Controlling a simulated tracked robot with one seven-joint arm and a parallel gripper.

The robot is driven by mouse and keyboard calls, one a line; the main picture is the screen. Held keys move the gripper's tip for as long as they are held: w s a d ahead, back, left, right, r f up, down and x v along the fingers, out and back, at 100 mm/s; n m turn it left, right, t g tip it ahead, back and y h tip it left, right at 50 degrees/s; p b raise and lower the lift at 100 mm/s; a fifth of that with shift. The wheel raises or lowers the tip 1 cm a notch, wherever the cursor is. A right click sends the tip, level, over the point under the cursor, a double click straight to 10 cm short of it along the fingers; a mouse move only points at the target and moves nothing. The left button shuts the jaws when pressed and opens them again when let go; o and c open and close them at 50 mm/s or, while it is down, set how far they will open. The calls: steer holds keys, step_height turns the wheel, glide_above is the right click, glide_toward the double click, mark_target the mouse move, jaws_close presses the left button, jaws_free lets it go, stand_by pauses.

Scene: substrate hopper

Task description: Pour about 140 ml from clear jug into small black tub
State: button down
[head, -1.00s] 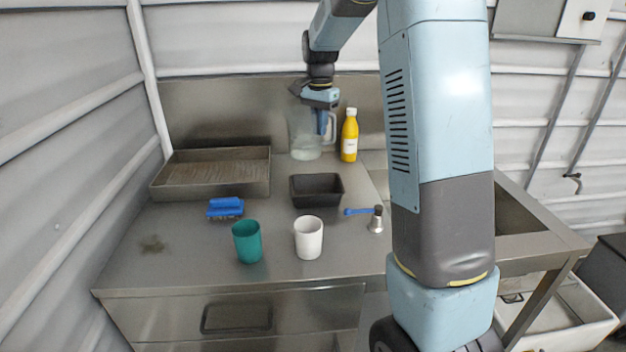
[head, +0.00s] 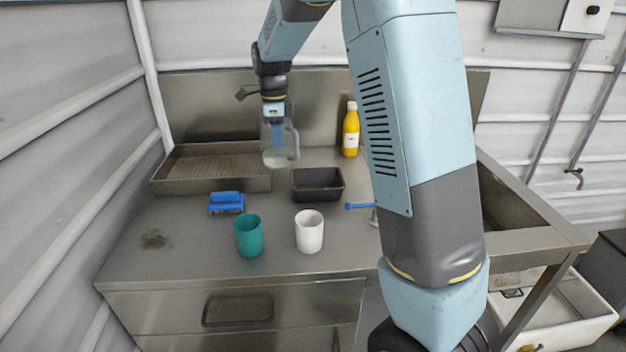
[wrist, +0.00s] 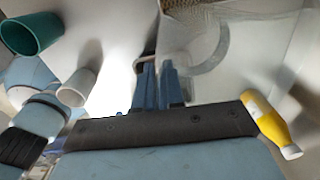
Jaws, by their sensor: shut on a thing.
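The clear jug (head: 289,147) is held by my gripper (head: 277,132) at the back of the counter, behind and left of the small black tub (head: 318,185). The jug looks near upright, with pale liquid low in it; whether its base clears the counter is hard to tell. In the wrist view my gripper (wrist: 160,88) has its blue fingers close together, with the jug's clear wall and curved handle (wrist: 212,55) beyond them. The tub stands upright on the counter and its dark inside looks empty. It is not clearly visible in the wrist view.
A metal tray (head: 210,185) lies left of the jug, a yellow bottle (head: 351,130) to its right. A blue brush (head: 226,203), teal cup (head: 248,236) and white cup (head: 309,232) stand in front. A blue-handled tool (head: 360,206) is partly behind my arm.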

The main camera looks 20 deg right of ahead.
steer(key=shift+s+a+f+m, duration=0.2)
steer(key=shift+a+m, duration=0.55)
steer(key=shift+a, duration=0.1)
steer(key=shift+s+a+f+m, duration=0.2)
steer(key=shift+a+f+m, duration=0.05)
steer(key=shift+a+m, duration=0.5)
steer(key=shift+s+a+f+m, duration=0.2)
steer(key=shift+a+m, duration=0.5)
steer(key=shift+a, duration=0.2)
steer(key=shift+s+d, duration=0.15)
steer(key=t+y+p, duration=0.1)
steer(key=t+y, duration=0.3)
steer(key=y, duration=0.5)
glide_above(292, 157)
steer(key=s+a, duration=0.3)
steer(key=shift+s+d+f+t+y, duration=0.2)
steer(key=shift+f+t+y, duration=0.15)
steer(key=shift+y, duration=0.75)
steer(key=shift+s+d+f+t+y+p, duration=0.1)
steer(key=shift+d+f+t+y+p, duration=0.15)
steer(key=shift+f+y+p, duration=0.2)
steer(key=shift+s+d+f+t+y+p, duration=0.1)
steer(key=shift+f+t+y+p, duration=0.2)
steer(key=shift+y, duration=0.25)
steer(key=shift+s+d+f+y+p, duration=0.15)
steer(key=shift+d+f+y+p, duration=0.15)
steer(key=shift+d+y+p, duration=0.35)
